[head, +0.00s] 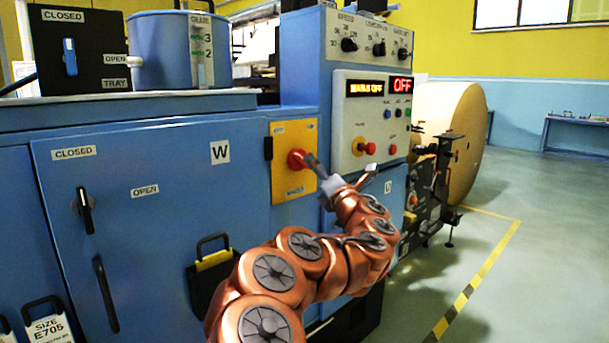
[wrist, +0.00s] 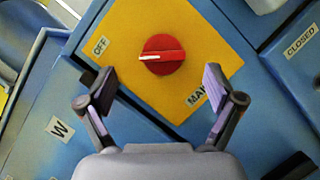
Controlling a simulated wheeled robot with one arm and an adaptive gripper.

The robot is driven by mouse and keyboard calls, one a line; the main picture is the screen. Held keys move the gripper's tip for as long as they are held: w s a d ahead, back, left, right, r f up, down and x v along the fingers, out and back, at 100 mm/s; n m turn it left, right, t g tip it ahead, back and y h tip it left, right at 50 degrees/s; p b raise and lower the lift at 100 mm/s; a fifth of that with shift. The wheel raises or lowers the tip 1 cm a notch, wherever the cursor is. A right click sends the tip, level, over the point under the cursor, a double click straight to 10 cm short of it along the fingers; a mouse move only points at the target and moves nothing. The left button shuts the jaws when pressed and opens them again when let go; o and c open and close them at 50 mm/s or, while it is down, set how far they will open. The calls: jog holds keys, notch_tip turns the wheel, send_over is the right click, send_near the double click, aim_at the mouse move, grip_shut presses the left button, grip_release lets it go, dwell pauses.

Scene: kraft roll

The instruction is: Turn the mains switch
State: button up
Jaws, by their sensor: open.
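The mains switch (wrist: 162,55) is a round red knob with a white pointer line, on a yellow plate (wrist: 205,40). In the wrist view the pointer line is on the knob's left side, toward the OFF label (wrist: 101,46); a partly hidden label beginning "MAI" (wrist: 198,94) is at lower right. In the head view the red knob (head: 296,159) is on the yellow plate (head: 281,187) on the blue machine front. My gripper (wrist: 160,82) is open and empty, its fingers spread on either side below the knob in the wrist view, apart from it.
A control panel with an OFF display (head: 401,85) and a red button (head: 370,148) is right of the plate. A cabinet door with a black handle (head: 84,210) is at left. A large kraft roll (head: 462,140) stands at right, with open floor beyond it.

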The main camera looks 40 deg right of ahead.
aim_at(300, 160)
jog(key=shift+n+y, duration=0.3)
jog(key=shift+y, duration=0.1)
jog(key=shift+f+b+x, duration=0.15)
jog(key=shift+b+x, duration=0.05)
jog(key=shift+x, duration=1.75)
jog(key=shift+f+b+x, duration=0.15)
jog(key=shift+b+x, duration=0.05)
jog(key=shift+x, duration=1.75)
jog(key=shift+w+a, duration=0.1)
jog(key=c, duration=1.1)
jog(key=shift+c, duration=0.2)
